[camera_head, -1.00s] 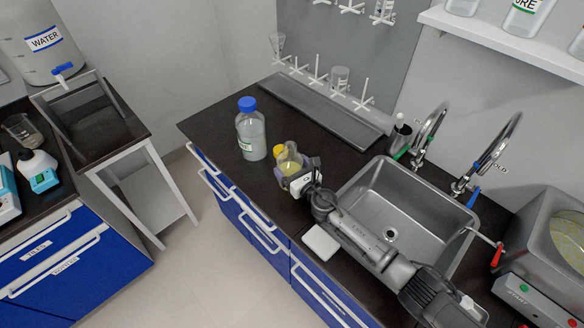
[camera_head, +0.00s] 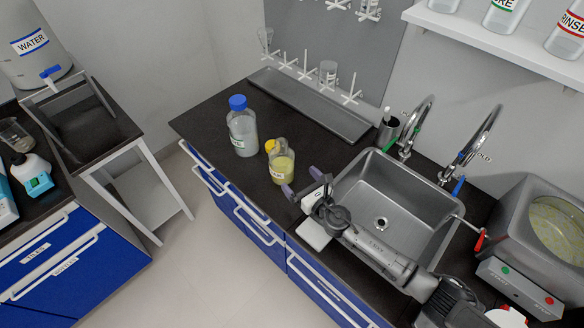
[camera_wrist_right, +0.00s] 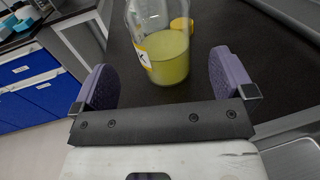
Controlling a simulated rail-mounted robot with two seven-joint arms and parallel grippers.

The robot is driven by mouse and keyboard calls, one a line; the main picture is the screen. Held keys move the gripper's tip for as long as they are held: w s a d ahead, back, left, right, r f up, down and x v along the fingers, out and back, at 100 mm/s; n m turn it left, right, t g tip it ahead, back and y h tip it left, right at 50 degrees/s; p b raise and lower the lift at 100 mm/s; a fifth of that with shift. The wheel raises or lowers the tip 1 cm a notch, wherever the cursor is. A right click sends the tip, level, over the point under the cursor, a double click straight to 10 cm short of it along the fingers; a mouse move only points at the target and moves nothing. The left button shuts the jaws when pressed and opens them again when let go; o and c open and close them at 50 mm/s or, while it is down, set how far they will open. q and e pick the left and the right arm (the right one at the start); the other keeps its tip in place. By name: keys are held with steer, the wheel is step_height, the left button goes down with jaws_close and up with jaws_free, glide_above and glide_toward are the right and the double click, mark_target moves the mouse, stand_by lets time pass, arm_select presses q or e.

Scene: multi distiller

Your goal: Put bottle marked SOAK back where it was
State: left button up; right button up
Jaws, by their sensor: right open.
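A small clear bottle with yellow liquid (camera_head: 282,168) stands upright on the dark counter, left of the sink. In the right wrist view this bottle (camera_wrist_right: 168,55) stands just beyond my fingers, its label turned left and only a "K" readable. A yellow cap (camera_head: 270,146) shows beside it, partly hidden behind the bottle. My right gripper (camera_head: 303,192) is open and empty, apart from the bottle and to its right. Its two purple fingers (camera_wrist_right: 168,85) are spread wide in the wrist view. My left gripper is not in view.
A larger blue-capped bottle (camera_head: 243,130) stands left of the yellow one. A steel sink (camera_head: 352,190) lies to the right under two taps. A drying rack tray (camera_head: 300,100) runs along the wall. A shelf (camera_head: 500,40) holds labelled bottles at upper right.

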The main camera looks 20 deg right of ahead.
steer(key=shift+v, duration=1.55)
